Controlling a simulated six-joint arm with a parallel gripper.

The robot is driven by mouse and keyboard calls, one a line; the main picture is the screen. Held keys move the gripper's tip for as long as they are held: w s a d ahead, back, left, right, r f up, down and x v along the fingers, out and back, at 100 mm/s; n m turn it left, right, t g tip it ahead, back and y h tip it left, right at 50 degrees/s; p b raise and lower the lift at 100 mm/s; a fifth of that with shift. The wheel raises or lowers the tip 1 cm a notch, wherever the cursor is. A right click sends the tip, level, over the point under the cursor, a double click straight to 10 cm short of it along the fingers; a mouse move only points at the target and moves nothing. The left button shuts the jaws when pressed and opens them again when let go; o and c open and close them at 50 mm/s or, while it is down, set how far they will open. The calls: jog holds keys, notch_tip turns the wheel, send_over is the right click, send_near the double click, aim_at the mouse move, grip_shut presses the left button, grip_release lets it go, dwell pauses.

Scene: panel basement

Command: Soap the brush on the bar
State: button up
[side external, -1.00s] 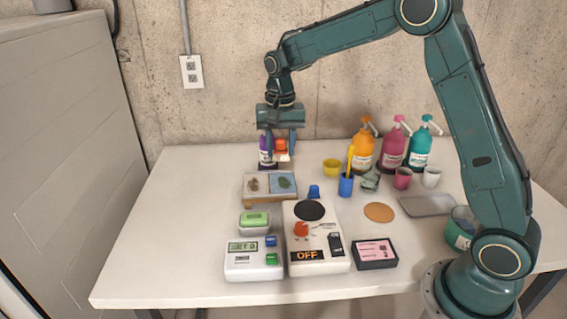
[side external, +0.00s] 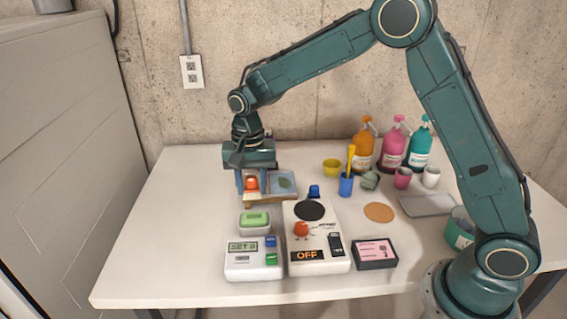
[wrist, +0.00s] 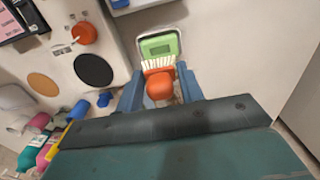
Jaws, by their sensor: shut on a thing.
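My gripper (side external: 252,186) is shut on a brush (side external: 251,182) with an orange-red back. In the wrist view the brush (wrist: 160,85) sits between the two blue fingers, and its pale bristles point toward the soap. The green soap bar (side external: 255,217) lies in a light dish at the front left of the table. It also shows in the wrist view (wrist: 159,45), just beyond the bristles. In the side view the brush is behind the soap and apart from it, over the left part of a wooden-edged tray (side external: 271,204).
A white timer box (side external: 253,262) stands in front of the soap. A white scale-like device (side external: 318,252) marked OFF is to its right. Cups, a blue cup (side external: 346,186) with a yellow stick, and pump bottles (side external: 392,145) stand farther right. The table's left side is clear.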

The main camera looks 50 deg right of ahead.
aim_at(255, 216)
jog(key=shift+f, duration=2.7)
jog(key=shift+f, duration=0.65)
dwell(0.8)
jog(key=shift+r, duration=0.15)
jog(key=shift+r, duration=3.45)
jog(key=shift+d+f, duration=0.1)
jog(key=shift+d, duration=0.05)
jog(key=shift+s+d+f+n, duration=0.55)
jog(key=shift+d+n, duration=0.7)
jog(key=shift+n, duration=0.25)
jog(key=shift+s+d+f+n, duration=0.6)
jog(key=shift+d+n, duration=0.7)
jog(key=shift+n, duration=0.2)
jog(key=shift+s+d+f+n, duration=0.55)
jog(key=shift+d+n, duration=0.7)
jog(key=shift+n, duration=0.25)
